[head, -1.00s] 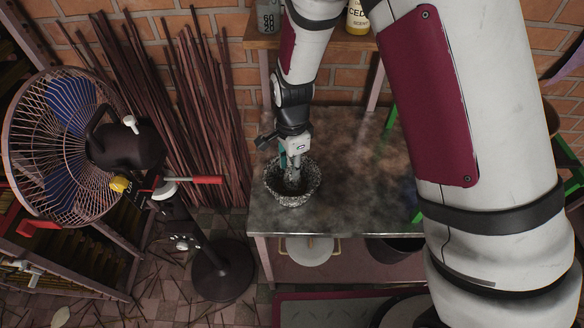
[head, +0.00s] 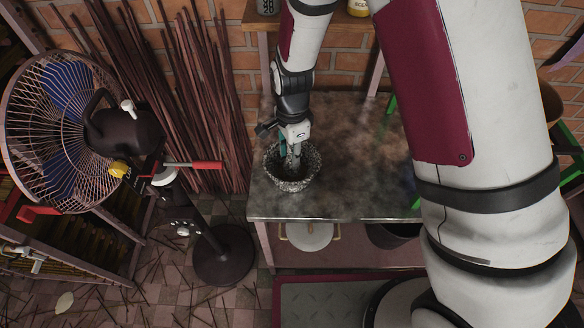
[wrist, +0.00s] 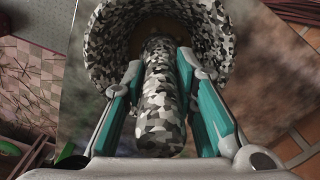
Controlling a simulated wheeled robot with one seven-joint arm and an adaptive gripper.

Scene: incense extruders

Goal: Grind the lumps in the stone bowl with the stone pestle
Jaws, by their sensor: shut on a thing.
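The speckled grey stone bowl (head: 291,180) stands on the table near its front left corner. It also shows at the top of the wrist view (wrist: 101,45). My gripper (head: 290,150) is over the bowl and shut on the speckled stone pestle (wrist: 161,95), with a teal-padded finger on each side of it. The pestle's far end reaches down into the bowl. In the wrist view the bowl's inside looks brown, and I cannot make out separate lumps. Whether the pestle's tip touches the bottom is hidden.
The grey stone-topped table (head: 350,195) is clear to the right of the bowl. A standing fan (head: 125,140) is at the left, its red handle (head: 195,165) pointing towards the table. Bundled dark sticks (head: 205,100) lean on the brick wall. A shelf with bottles is behind the table.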

